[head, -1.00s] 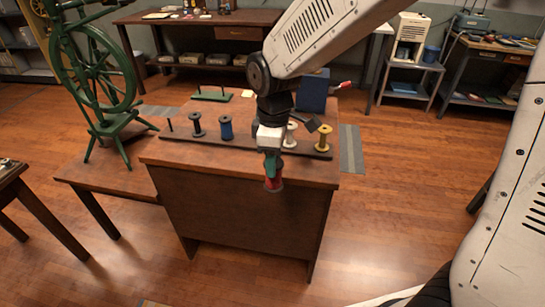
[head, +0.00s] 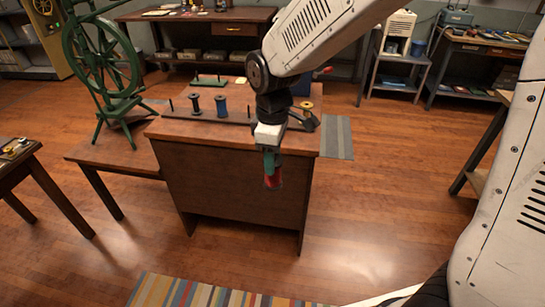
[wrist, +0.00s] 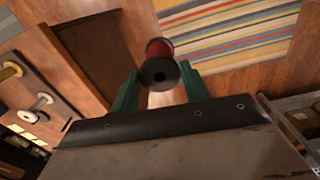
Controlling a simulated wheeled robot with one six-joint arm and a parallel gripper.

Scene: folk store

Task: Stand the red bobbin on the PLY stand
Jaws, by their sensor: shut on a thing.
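The red bobbin (head: 273,180) hangs in my gripper (head: 271,164), in front of the brown workbench and below its top edge. In the wrist view the bobbin (wrist: 160,48) sits between the green fingers of my gripper (wrist: 159,74), its dark round end facing the camera. The fingers are shut on it. A low green stand with upright pegs (head: 208,84) is at the back of the bench top. No PLY lettering is readable, so I cannot confirm which stand bears that name.
A dark rack (head: 180,113) along the bench top holds a dark bobbin (head: 195,104), a blue bobbin (head: 221,106) and a yellow bobbin (head: 307,108). My arm hides part of it. A green spinning wheel (head: 103,60) stands left. A striped rug (head: 190,291) lies on open floor.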

